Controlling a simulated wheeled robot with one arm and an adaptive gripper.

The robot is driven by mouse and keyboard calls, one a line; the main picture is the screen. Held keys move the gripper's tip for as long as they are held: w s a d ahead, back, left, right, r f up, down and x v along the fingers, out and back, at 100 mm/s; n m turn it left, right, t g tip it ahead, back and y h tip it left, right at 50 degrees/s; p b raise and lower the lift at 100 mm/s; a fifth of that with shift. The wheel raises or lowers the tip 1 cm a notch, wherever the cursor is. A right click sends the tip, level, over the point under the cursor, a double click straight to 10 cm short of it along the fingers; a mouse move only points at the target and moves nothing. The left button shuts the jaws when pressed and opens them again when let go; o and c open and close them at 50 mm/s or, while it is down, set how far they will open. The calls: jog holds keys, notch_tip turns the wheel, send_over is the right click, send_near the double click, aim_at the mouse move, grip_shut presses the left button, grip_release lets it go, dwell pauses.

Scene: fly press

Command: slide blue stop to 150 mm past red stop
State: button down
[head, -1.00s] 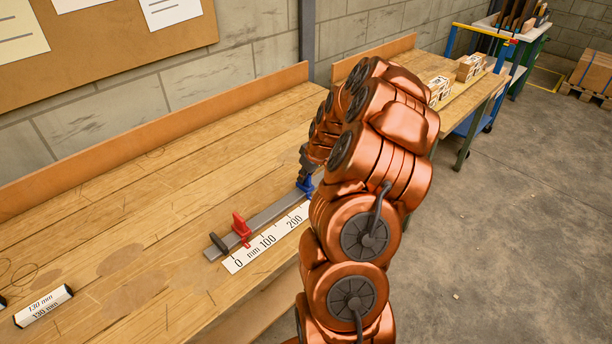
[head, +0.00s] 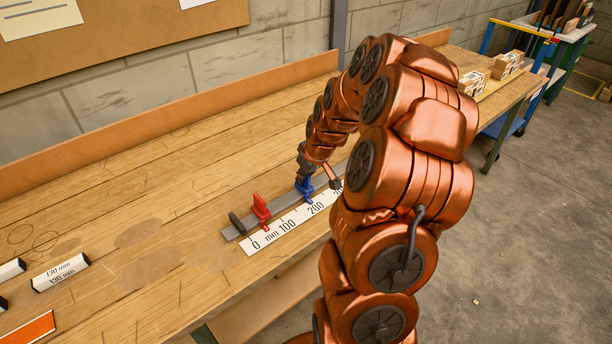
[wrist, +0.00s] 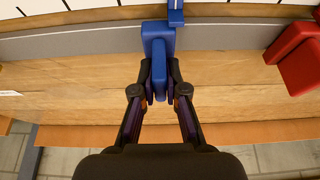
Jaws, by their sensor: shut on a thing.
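The blue stop (head: 305,187) sits on the grey rail, to the right of the red stop (head: 261,208) in the head view. Its pointer is near the 200 mark; the red pointer is between 0 and 100. The exact gap cannot be read. In the wrist view my gripper (wrist: 159,88) is shut on the blue stop's tab, with the blue stop (wrist: 158,45) upright between the fingertips. The red stop (wrist: 298,55) is at the right edge there, apart from the blue one. My arm hides the rail's far right end in the head view.
The white mm scale (head: 271,238) lies along the rail's front. A dark end block (head: 237,224) is at the rail's left end. A white block marked 130 mm (head: 60,272) and an orange plate (head: 28,329) lie on the bench at left. The bench behind the rail is clear.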

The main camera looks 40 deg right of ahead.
jog(key=c, duration=1.2)
grip_release()
jog(key=v, duration=1.2)
